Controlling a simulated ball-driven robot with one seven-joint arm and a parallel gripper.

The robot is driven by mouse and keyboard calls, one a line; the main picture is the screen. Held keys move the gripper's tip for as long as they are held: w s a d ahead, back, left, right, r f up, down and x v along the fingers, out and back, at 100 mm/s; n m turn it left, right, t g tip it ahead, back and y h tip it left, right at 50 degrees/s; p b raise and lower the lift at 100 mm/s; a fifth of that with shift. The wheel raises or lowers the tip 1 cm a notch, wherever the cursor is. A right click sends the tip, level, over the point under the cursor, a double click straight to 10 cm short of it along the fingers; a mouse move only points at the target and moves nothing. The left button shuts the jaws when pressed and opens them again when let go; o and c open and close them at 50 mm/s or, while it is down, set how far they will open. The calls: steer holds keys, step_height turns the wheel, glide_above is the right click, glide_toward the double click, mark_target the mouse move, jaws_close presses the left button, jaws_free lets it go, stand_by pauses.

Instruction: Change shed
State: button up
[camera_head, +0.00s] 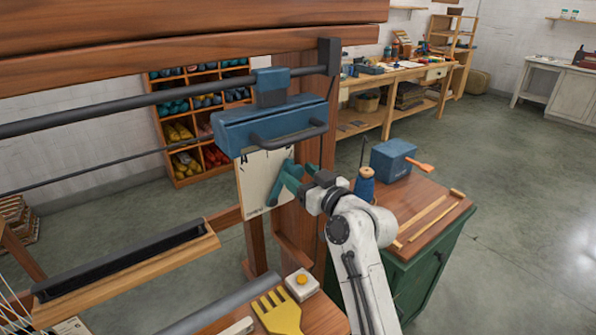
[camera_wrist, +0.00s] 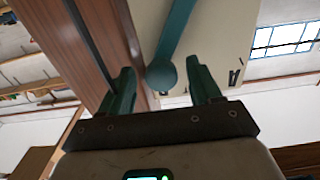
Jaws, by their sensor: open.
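A teal lever with a round knob (camera_wrist: 162,76) shows in the wrist view, in front of a cream plate (camera_wrist: 225,40) with dark marks. The plate (camera_head: 258,185) also shows in the head view, with a letter A at its upper left, below a blue housing (camera_head: 268,124) on the loom's wooden post. My gripper (camera_head: 289,182) is at the plate, its teal fingers hard to tell from the lever there. In the wrist view my gripper (camera_wrist: 160,68) is open, with one finger on each side of the knob. I cannot tell whether they touch it.
A green cabinet (camera_head: 425,262) at the right carries a blue box (camera_head: 392,160), a blue thread spool (camera_head: 365,185) and wooden sticks. Wooden loom beams (camera_head: 190,22) cross above. Open floor lies beyond.

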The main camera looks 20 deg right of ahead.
steer(key=shift+x, duration=0.8)
steer(key=shift+a, duration=0.1)
jaws_close()
